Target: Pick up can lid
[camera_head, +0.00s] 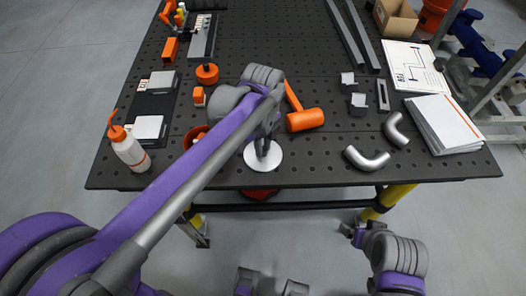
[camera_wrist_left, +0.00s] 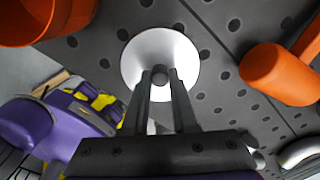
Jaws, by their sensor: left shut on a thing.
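The can lid (camera_head: 271,161) is a white round disc near the front edge of the table. My left gripper (camera_head: 263,147) is above its middle. In the left wrist view the fingers (camera_wrist_left: 160,80) are closed around the small grey knob at the centre of the white lid (camera_wrist_left: 184,62). I cannot tell whether the lid touches the table or is slightly raised. Part of my right arm (camera_head: 395,255) shows at the lower right, in front of the table; its finger opening is not clear.
The dark perforated table (camera_head: 325,165) has free room right of the lid. An orange mallet (camera_head: 305,120) lies behind it to the right. An orange container (camera_head: 194,134) is to the left, partly hidden by my arm.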

